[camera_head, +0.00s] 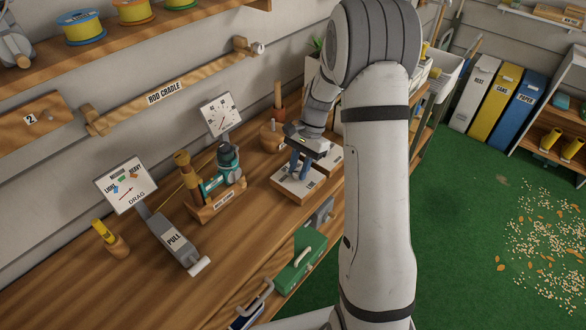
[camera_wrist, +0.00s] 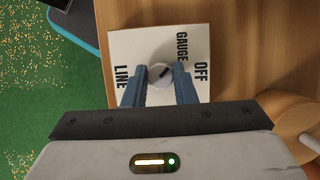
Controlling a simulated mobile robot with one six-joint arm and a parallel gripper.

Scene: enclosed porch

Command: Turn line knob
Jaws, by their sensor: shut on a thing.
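A pale square panel (camera_wrist: 140,45) carries the words LINE, GAUGE and OFF. In the wrist view, a small round light-grey knob (camera_wrist: 160,75) stands on it between the two blue fingers of my gripper (camera_wrist: 159,80). The fingers are shut on the knob. A short dark mark on the knob points to the upper right, roughly toward GAUGE. LINE is on the left side of the panel. In the head view, the panel (camera_head: 287,187) sits on the bench with my gripper (camera_head: 298,172) over it. The knob is hidden there by the fingers.
A gauge dial (camera_head: 221,114) stands behind the panel. A reel on a wooden stand (camera_head: 216,207), a PULL lever (camera_head: 174,238) and a DRAG dial (camera_head: 127,186) are to the left. A green box (camera_head: 301,258) is below the bench edge.

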